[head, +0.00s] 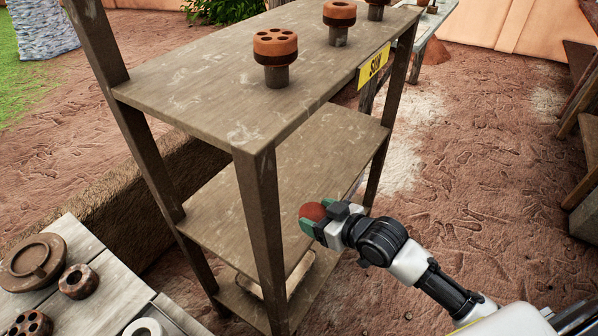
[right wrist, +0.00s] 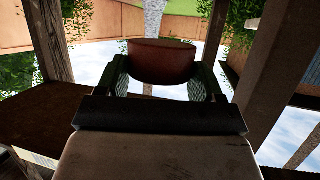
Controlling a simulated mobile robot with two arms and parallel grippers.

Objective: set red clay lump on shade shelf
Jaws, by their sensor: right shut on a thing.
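My right gripper (head: 316,219) is shut on a red clay lump (head: 313,211). The lump is rounded and reddish brown, and it shows between the green-padded fingers in the right wrist view (right wrist: 163,62). In the head view, the gripper and lump overlap the front edge of the rack's middle board (head: 325,150), below the top board. I cannot tell whether the lump touches that board. The top board (head: 190,85) carries a yellow "SUN" sign (head: 373,66). No shade label shows. My left gripper is not in view.
A rack post (head: 262,230) stands left of my right gripper. Several dark red perforated pieces on stubs, one being this piece (head: 275,55), stand on the top board. A plank table (head: 60,310) with clay rings is at the lower left. Open ground lies right.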

